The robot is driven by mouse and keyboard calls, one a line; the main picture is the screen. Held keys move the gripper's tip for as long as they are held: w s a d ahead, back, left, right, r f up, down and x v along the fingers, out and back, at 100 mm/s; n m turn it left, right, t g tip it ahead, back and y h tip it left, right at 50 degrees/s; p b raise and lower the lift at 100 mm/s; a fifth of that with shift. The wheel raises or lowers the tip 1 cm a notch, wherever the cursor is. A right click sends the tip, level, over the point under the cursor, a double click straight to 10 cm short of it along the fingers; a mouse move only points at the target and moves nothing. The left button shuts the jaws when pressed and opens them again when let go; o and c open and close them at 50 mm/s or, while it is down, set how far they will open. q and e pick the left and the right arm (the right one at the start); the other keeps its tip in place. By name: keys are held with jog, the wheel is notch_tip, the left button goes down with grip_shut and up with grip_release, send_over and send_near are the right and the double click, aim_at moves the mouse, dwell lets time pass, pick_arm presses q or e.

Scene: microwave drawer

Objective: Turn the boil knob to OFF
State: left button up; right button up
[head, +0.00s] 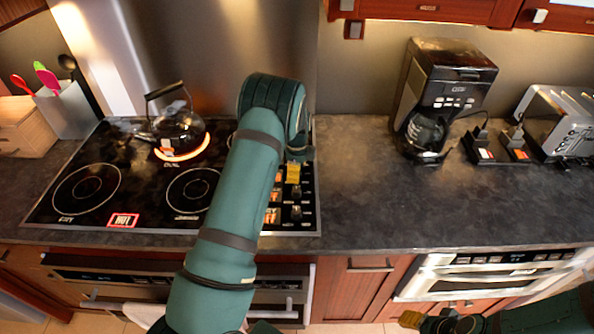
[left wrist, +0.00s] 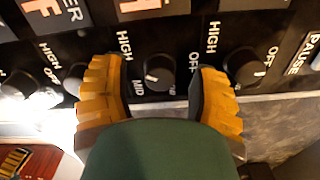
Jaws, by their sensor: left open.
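A black stove knob (left wrist: 160,70) stands between the two yellow fingers of my open left gripper (left wrist: 161,90) in the left wrist view. Gaps show on both sides of it. HIGH, MID and OFF are printed around it; its white mark points towards the MID side. I cannot read a "boil" label on it. In the head view my left gripper (head: 293,178) is over the control strip (head: 297,224) at the cooktop's right edge, and my arm hides part of that strip. My right gripper (head: 440,321) is at the bottom edge, partly cut off; its opening is unclear.
Another knob (left wrist: 245,67) sits right of the right finger, with others to the left. A kettle (head: 178,131) stands on a glowing burner (head: 184,154). A HOT sign (head: 123,220) is lit. A coffee maker (head: 443,88) and toaster (head: 560,118) stand right; counter (head: 365,190) between is clear.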

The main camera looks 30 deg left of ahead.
pick_arm(q)
jog(key=shift+f, duration=0.1)
jog(key=shift+c, duration=0.4)
grip_shut()
